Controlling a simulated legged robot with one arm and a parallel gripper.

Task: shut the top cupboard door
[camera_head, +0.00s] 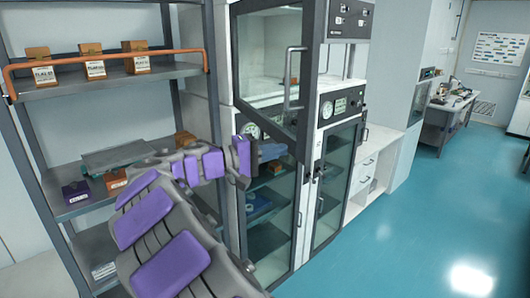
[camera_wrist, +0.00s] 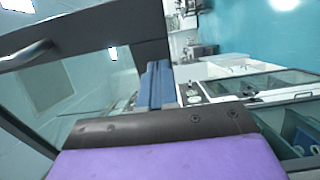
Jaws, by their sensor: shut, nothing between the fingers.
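The top cupboard door (camera_head: 310,75) is a glass panel in a dark frame, standing open. Its free edge is swung out to the right, with a vertical bar handle (camera_head: 287,88) near that edge. My gripper (camera_head: 275,151), with blue fingers, is shut and empty just by the door's lower edge, near its lower free corner. In the wrist view the shut fingers (camera_wrist: 156,84) lie close to the dark door frame (camera_wrist: 90,35), and the handle (camera_wrist: 28,53) shows at the left. I cannot tell whether the fingers touch the door.
Lower glass cupboard doors (camera_head: 334,180) stand below and appear shut. A shelf rack (camera_head: 105,80) with an orange rail (camera_head: 110,55) and small boxes is close on the left. A white drawer counter (camera_head: 370,165) is to the right. The teal floor (camera_head: 430,220) is open at right.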

